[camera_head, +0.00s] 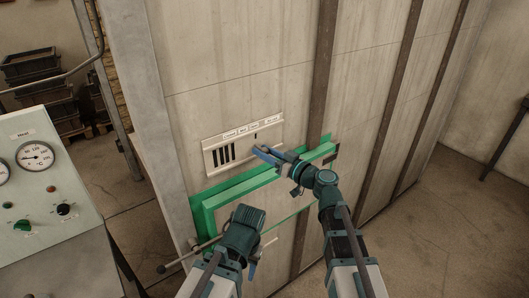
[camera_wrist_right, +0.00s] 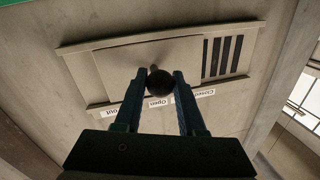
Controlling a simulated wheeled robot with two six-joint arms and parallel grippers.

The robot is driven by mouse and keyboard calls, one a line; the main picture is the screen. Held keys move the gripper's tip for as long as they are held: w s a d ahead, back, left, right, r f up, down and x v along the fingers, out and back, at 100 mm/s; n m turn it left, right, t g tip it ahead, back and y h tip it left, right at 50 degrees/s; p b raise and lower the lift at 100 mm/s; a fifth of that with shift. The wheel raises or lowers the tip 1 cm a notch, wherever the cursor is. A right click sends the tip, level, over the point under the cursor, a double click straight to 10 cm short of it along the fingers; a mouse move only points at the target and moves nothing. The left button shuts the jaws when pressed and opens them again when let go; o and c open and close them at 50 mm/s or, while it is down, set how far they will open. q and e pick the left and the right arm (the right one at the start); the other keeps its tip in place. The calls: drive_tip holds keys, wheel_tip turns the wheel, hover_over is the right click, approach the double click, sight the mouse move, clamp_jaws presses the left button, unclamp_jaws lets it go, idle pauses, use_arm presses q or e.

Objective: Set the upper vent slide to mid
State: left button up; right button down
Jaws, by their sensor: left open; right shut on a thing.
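The upper vent (camera_head: 243,144) is a pale plate on the grey wall with dark slots at its left end and a row of small labels along its top. In the right wrist view the vent plate (camera_wrist_right: 130,66) appears turned over, with its slots at the right. My right gripper (camera_head: 264,153) is at the vent's right half, its fingers around the slide's dark round knob (camera_wrist_right: 159,83). A label that seems to read Open lies just below the knob in that view. My left gripper (camera_head: 243,222) is lower, in front of the green frame, apart from the vent; its fingers are mostly hidden.
A green frame (camera_head: 209,212) is fixed on the wall below the vent, with a rod at its lower left. A control panel with gauges (camera_head: 36,156) stands at the left. Dark crates (camera_head: 30,65) are at the back left. Bare floor lies at the right.

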sight(243, 150)
drive_tip(key=s+a, duration=0.2)
drive_tip(key=a, duration=0.1)
drive_tip(key=shift+s+a, duration=0.2)
drive_tip(key=shift+s, duration=0.05)
drive_tip(key=shift+w+d, duration=0.1)
drive_tip(key=c, duration=0.5)
unclamp_jaws()
